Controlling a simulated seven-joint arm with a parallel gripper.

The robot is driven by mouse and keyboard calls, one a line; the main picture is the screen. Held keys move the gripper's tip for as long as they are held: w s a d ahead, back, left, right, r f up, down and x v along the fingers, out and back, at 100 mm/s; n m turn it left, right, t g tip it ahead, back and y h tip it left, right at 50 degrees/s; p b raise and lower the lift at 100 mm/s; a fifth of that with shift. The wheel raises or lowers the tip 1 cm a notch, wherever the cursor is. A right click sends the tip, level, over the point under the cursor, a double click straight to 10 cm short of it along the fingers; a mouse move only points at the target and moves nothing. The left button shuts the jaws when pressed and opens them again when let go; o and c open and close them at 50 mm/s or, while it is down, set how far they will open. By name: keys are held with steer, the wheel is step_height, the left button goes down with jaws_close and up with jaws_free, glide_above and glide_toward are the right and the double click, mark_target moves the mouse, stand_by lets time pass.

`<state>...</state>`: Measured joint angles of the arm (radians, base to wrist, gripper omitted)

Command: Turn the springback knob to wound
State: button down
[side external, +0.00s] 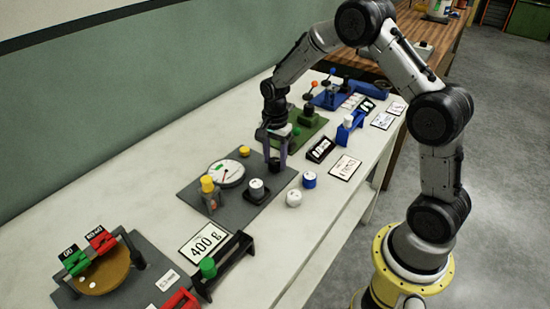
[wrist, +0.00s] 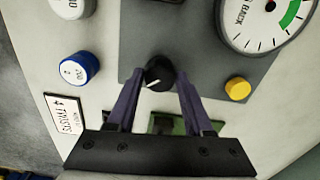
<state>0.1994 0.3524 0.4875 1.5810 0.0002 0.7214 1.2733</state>
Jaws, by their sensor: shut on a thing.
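The springback dial (side external: 226,174) is a round white gauge with a red needle on a grey plate (side external: 236,214). In the wrist view the dial (wrist: 262,32) is cut by the top edge and shows a green band. The black knob (wrist: 157,76) with a white pointer line sits on the plate's edge area, left of the dial. My gripper (wrist: 158,82) is shut on the knob, one finger on each side of it. No "wound" marking is readable.
A yellow button (wrist: 238,89) sits near the dial. A blue-and-white cylinder (side external: 309,181) and a white cylinder (side external: 294,198) stand just off the plate. A weight in a black holder (side external: 257,190) and a yellow-topped post (side external: 208,187) stand on the plate. A green plate (side external: 305,130) lies behind.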

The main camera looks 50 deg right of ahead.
mark_target(274, 161)
steer(key=shift+w+r, duration=0.1)
steer(key=shift+r, duration=0.05)
stand_by(0.3)
steer(key=shift+c, duration=1.4)
jaws_free()
step_height(274, 161, up, 14)
steer(key=shift+a, duration=0.1)
